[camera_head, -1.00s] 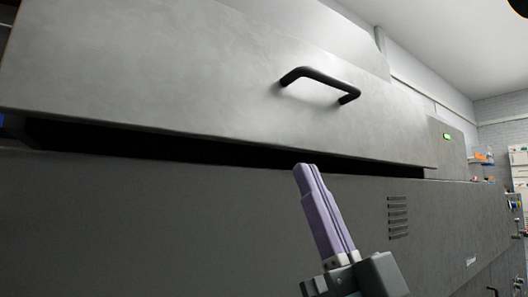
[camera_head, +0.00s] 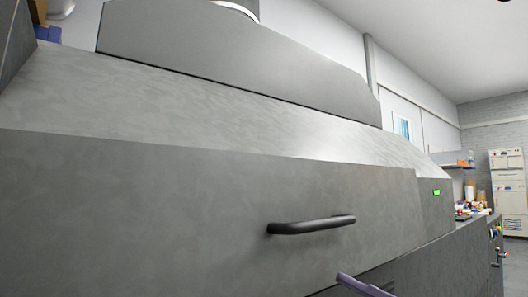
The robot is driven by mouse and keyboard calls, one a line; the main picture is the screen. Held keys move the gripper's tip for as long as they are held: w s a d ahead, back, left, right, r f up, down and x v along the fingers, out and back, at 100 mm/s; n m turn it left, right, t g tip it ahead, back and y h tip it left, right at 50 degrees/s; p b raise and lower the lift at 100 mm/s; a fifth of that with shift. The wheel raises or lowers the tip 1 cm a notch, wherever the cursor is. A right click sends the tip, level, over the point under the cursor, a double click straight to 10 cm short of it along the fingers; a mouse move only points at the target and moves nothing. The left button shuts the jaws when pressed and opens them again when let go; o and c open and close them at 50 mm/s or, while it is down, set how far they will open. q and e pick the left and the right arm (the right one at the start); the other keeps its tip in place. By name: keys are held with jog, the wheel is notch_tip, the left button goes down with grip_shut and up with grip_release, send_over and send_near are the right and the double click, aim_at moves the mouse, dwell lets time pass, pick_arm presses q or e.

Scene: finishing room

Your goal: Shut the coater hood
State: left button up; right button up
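The coater hood (camera_head: 190,195) is a large grey metal cover that fills most of the head view. Its black bar handle (camera_head: 312,226) is on the front panel, right of centre. The panel's lower edge shows only at the lower right, close to the machine body (camera_head: 425,272), and no dark gap shows there. The rest of that edge is out of view. The purple fingers of my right gripper (camera_head: 362,286) show at the bottom edge, below and right of the handle and apart from it. They look shut and empty, though mostly cut off. My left gripper is out of view.
A small green display (camera_head: 436,192) is on the grey end section at the right. Beyond it are a shelf with small items (camera_head: 462,163) and a white cabinet (camera_head: 507,170). Open floor shows at the far right.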

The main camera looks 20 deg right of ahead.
aim_at(333, 224)
jog(key=d+r+n+h+p, duration=0.35)
jog(key=d+r+p, duration=0.25)
jog(key=r, duration=0.2)
jog(key=shift+m, duration=0.25)
jog(key=x, duration=0.6)
jog(key=f+x, duration=0.1)
jog(key=x, duration=0.2)
jog(key=shift+w+a+r, duration=0.1)
jog(key=shift+w+a, duration=0.1)
jog(key=shift+w, duration=0.2)
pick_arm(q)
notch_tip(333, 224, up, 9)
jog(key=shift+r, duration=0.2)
pick_arm(e)
grip_shut()
